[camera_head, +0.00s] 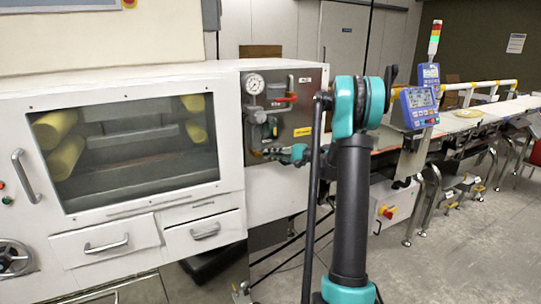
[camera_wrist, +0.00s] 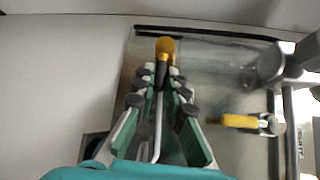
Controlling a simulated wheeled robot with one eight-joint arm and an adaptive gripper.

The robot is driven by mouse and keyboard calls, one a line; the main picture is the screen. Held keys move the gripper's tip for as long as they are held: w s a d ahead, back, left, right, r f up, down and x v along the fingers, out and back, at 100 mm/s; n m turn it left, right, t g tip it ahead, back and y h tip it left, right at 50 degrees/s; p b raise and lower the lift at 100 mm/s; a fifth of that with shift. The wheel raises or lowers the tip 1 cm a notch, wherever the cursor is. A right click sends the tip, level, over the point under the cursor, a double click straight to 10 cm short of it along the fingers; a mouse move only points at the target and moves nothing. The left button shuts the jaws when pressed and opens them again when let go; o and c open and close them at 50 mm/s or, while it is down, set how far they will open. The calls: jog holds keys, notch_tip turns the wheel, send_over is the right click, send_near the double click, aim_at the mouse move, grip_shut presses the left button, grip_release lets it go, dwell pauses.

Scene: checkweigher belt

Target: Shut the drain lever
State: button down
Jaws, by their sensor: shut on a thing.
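A lever with a yellow knob end (camera_wrist: 165,46) and a dark neck shows in the wrist view. My gripper (camera_wrist: 164,78) is shut on this lever just below the knob, one finger on each side. A thin metal rod shows between the fingers. In the head view my gripper (camera_head: 263,152) reaches in from the right to the lower part of the steel valve panel (camera_head: 311,95), where a small yellow tip shows beside it. The fingers hide much of the lever there. I cannot read a label that names it as the drain lever.
A pressure gauge (camera_head: 254,84) and a red-handled valve (camera_head: 284,98) sit above my gripper. A second yellow piece (camera_wrist: 239,121) lies to the right in the wrist view, near grey pipework (camera_wrist: 285,68). The white cabinet (camera_head: 225,130) stands left; a conveyor (camera_head: 470,122) runs off right.

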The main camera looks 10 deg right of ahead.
jog(key=shift+s+a+f+m+t+y, duration=0.1)
jog(key=shift+a+f+m+t+y, duration=0.25)
jog(key=shift+f+m+t+y, duration=0.8)
jog(key=shift+s+a+f+m+t+y, duration=0.15)
jog(key=shift+a+f+m+t+y, duration=0.2)
jog(key=shift+m+t, duration=1.55)
jog(key=shift+s+a+f+m+t+y, duration=0.1)
jog(key=shift+a+f+m+t+y, duration=0.45)
jog(key=shift+m, duration=1.9)
jog(key=shift+d+f+t, duration=0.1)
jog(key=shift+f+t, duration=0.1)
jog(key=shift+t, duration=0.2)
jog(key=c, duration=1.6)
grip_release()
jog(key=shift+o, duration=0.2)
